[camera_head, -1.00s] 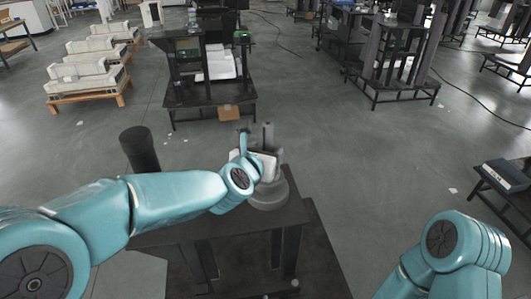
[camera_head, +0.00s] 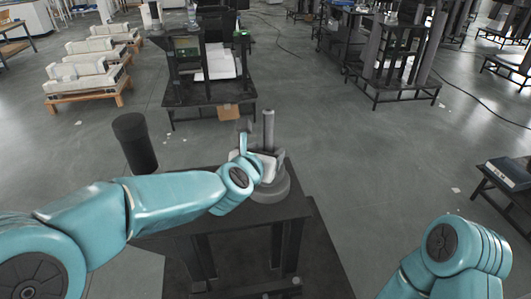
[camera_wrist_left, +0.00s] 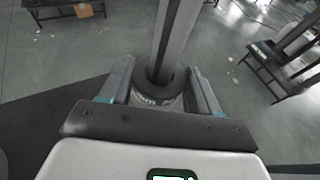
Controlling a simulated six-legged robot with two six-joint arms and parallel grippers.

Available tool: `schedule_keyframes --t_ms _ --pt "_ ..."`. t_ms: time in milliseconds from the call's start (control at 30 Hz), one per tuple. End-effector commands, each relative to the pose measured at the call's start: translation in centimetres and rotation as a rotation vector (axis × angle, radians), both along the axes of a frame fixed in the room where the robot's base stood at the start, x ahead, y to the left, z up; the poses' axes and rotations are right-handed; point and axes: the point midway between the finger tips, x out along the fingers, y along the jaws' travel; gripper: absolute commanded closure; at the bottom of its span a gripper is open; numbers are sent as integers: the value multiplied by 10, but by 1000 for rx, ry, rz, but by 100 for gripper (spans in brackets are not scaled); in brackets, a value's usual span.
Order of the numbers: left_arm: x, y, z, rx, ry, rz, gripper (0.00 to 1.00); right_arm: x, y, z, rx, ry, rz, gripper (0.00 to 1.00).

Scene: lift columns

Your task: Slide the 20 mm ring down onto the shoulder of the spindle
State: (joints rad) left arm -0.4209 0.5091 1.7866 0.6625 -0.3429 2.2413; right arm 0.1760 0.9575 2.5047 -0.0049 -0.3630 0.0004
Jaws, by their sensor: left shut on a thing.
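The spindle (camera_head: 268,130) is a grey upright rod on a wide round grey base (camera_head: 272,190), on a dark table. In the left wrist view its rod (camera_wrist_left: 178,35) runs down between my fingers. The 20 mm ring (camera_wrist_left: 157,99), a grey band with lettering, is around the rod. My left gripper (camera_wrist_left: 161,90) is shut on the ring, one finger on each side. In the head view this gripper (camera_head: 266,155) is at the rod above the base, and the ring is too small to make out. The shoulder is hidden below the ring. My right gripper is out of view.
A dark cylinder (camera_head: 135,142) stands at the table's left, behind my left forearm. The dark table (camera_head: 200,235) is under my left arm. A low stand with a box (camera_head: 511,172) is at the right. Open floor (camera_head: 370,150) lies beyond the table.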

Motion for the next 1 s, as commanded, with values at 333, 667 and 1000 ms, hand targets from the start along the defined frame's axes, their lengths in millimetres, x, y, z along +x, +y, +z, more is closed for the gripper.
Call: schedule_keyframes --t_ms 333,667,1000 --pt "0 0 1 0 -1 0 8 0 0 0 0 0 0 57" --pt "-14 5 6 -2 -2 0 8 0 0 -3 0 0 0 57" --pt "-91 32 38 -3 -4 -1 8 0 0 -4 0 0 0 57"
